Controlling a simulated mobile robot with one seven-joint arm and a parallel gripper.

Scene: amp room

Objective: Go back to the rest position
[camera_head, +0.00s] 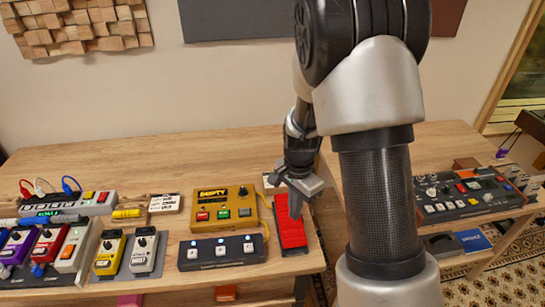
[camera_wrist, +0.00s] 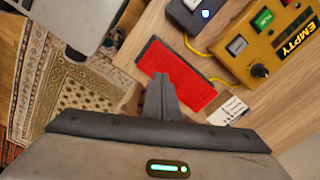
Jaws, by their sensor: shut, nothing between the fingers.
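My gripper (camera_head: 296,205) is shut and empty above the red pedal (camera_head: 291,234) near the table's front right. In the wrist view, the closed fingertips (camera_wrist: 161,82) overlap the red pedal (camera_wrist: 190,70) in the picture. Whether they touch it is hard to tell. My arm comes down from the top right in the head view and hides part of the table's right end.
Left of the red pedal stand a yellow "EMPTY" box (camera_head: 223,204) and a dark three-button footswitch (camera_head: 222,250). Several pedals and a power strip (camera_head: 70,205) fill the table's left. A black multi-effects board (camera_head: 466,196) lies right. The table's back strip (camera_head: 110,155) is clear.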

